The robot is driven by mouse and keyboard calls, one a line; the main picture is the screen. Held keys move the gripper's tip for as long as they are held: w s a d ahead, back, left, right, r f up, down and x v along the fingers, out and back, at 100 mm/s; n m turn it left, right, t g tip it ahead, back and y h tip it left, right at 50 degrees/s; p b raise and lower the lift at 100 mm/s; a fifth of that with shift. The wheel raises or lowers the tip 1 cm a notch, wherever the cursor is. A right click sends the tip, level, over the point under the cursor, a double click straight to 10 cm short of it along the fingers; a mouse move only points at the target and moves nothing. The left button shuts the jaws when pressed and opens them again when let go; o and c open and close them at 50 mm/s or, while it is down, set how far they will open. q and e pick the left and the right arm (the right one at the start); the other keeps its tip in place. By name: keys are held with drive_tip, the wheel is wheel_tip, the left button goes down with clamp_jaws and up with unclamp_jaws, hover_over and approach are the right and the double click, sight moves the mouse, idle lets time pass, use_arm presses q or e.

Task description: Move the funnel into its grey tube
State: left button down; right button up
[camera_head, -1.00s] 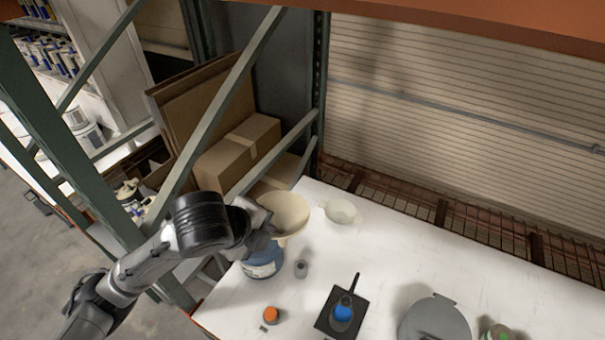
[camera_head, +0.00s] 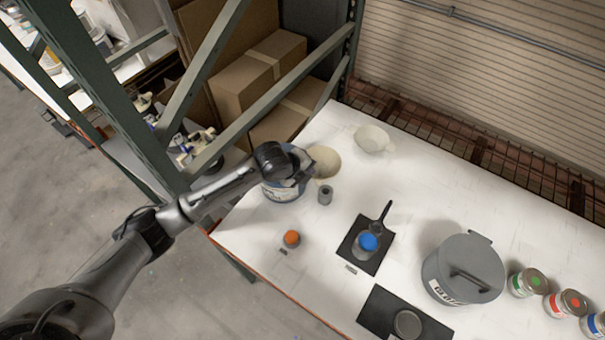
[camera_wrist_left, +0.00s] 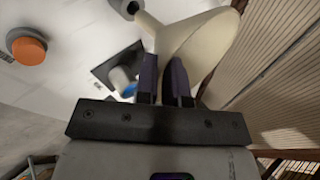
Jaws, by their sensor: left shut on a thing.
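The cream funnel (camera_head: 325,161) is held in my left gripper (camera_head: 304,166), off the table at its far left part. In the left wrist view the fingers (camera_wrist_left: 166,80) are shut on the wall of the funnel (camera_wrist_left: 205,42), with its narrow spout pointing to the upper left. The small grey tube (camera_head: 325,196) stands upright on the table, just in front of the funnel in the head view. In the wrist view a dark round part of it (camera_wrist_left: 124,6) shows by the spout's tip. I cannot tell the height gap between them. My right gripper is out of view.
A white bowl (camera_head: 371,139) is behind the tube.

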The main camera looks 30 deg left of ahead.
sight(319, 175)
use_arm(q)
drive_tip(key=shift+w+d+r+m+g+h, duration=0.15)
drive_tip(key=shift+w+m+h, duration=0.15)
drive_tip(key=shift+w+m, duration=0.2)
drive_tip(key=shift+w+d+r+m+g+h, duration=0.15)
drive_tip(key=shift+w+m+h, duration=0.15)
drive_tip(key=shift+w+m, duration=0.15)
drive_tip(key=shift+w+d+r+m+h, duration=0.15)
drive_tip(key=shift+w+d+m+h, duration=0.15)
drive_tip(key=shift+m, duration=0.15)
drive_tip(key=shift+a+m+g, duration=0.1)
drive_tip(key=shift+m+g, duration=0.2)
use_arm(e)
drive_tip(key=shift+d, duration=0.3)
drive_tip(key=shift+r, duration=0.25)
use_arm(q)
drive_tip(key=shift+f+b, duration=1.3)
drive_tip(key=shift+f, duration=0.8)
drive_tip(key=shift+f+b, duration=0.5)
drive_tip(key=shift+f, duration=0.35)
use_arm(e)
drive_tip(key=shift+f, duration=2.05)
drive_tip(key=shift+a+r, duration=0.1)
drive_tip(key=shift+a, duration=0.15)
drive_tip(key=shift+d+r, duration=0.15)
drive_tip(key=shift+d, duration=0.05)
